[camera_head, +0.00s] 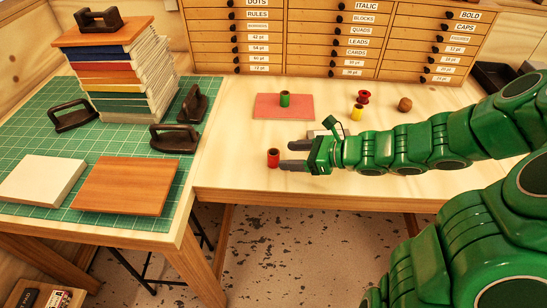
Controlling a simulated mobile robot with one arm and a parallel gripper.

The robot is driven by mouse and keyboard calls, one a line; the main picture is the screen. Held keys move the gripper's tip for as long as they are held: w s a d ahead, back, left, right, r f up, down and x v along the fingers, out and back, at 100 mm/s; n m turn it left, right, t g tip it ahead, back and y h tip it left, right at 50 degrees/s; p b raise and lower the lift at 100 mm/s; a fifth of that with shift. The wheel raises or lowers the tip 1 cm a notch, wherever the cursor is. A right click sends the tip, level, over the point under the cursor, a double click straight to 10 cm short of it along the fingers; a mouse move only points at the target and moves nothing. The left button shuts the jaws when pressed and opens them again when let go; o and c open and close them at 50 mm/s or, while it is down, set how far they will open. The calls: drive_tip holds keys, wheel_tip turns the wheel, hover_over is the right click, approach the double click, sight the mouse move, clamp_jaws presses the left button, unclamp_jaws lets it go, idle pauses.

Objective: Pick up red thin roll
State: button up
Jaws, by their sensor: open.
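The red thin roll (273,158) stands upright on the light wood table near its front edge. My gripper (287,155) comes in from the right, low over the table, with its fingers pointing left. Its two fingers are apart, and their tips are close to the right side of the roll. I cannot tell whether they touch it or reach around it. A green roll (284,99) stands on a pink mat (262,112). A yellow roll (357,112) and a red spool with a wider shape (363,97) stand farther back to the right.
A wooden knob-like object (405,104) stands at the back right. A labelled drawer cabinet (330,40) closes the back. On the left, a green cutting mat (40,110) holds a book stack (125,75), dark clamps and boards. Bare table lies left of the red roll.

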sight(279, 155)
drive_tip(key=shift+x, duration=2.9)
drive_tip(key=shift+f, duration=0.1)
drive_tip(key=shift+c, duration=0.3)
drive_tip(key=c, duration=1)
